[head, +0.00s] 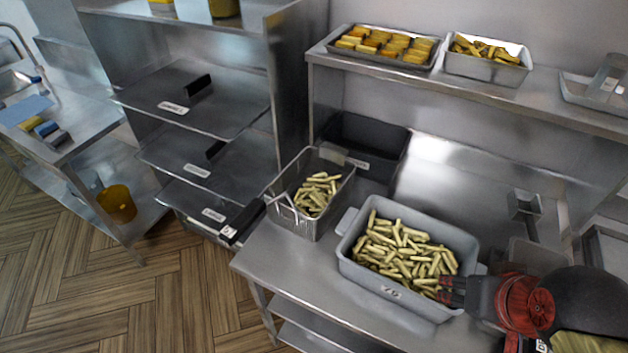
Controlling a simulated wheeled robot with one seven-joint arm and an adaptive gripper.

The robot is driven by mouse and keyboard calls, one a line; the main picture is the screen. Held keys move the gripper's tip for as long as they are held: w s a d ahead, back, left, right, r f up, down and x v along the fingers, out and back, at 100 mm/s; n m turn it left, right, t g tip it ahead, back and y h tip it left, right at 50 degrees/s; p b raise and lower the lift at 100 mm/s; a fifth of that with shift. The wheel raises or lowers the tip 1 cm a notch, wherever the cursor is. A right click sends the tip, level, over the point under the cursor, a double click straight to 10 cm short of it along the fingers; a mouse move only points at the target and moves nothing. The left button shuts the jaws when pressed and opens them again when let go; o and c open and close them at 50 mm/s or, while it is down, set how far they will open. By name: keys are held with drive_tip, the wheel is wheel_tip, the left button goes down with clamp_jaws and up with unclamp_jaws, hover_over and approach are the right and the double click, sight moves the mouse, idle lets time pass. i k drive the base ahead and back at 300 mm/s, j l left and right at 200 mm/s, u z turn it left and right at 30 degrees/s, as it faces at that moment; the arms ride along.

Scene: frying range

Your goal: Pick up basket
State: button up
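The basket (325,218) is a metal fry basket on the steel counter, left of the grey tub. Pale cut fries (316,194) lie in it. Its handle (243,223) points to the lower left and ends in a black grip beyond the counter's left edge. My gripper (442,289) is at the right, over the right end of the grey tub and well apart from the basket. Its dark fingers point left. The gap between them is too small to make out, and I see nothing clearly held.
The grey tub (352,262) full of fries takes up the middle of the counter (262,258). A black bin (388,143) stands behind the basket. An upper shelf (470,85) with food trays overhangs the back. A steel rack (150,185) stands at the left.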

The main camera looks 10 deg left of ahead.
sight(305, 198)
drive_tip(key=k+j, duration=0.2)
drive_tip(key=j, duration=0.2)
drive_tip(key=k+j, duration=0.15)
drive_tip(key=j, duration=0.2)
drive_tip(key=k+j, duration=0.2)
drive_tip(key=j, duration=0.2)
drive_tip(key=k+j+u, duration=0.1)
drive_tip(key=j, duration=0.3)
drive_tip(key=k+j, duration=0.25)
drive_tip(key=j, duration=0.15)
